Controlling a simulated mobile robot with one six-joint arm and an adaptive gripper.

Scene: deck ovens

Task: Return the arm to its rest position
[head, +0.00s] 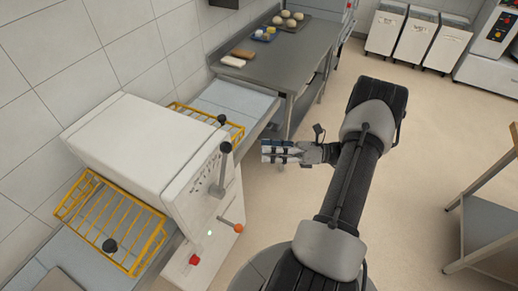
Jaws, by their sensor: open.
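My gripper (280,152) is at the centre of the head view, at the end of my dark grey arm. It points left toward a white machine (150,145) and hangs in the air over the floor, apart from the machine. Its jaws are open, with nothing seen between them. My arm reaches from the bottom of the picture up to the upper middle, and the gripper extends left from it.
The white machine has levers (222,170), an orange knob (238,228) and yellow wire guards (110,222). A steel table (290,55) behind holds a tray of dough balls (288,20). White bins (415,38) stand at the back. A metal rack (490,225) stands right; floor between is clear.

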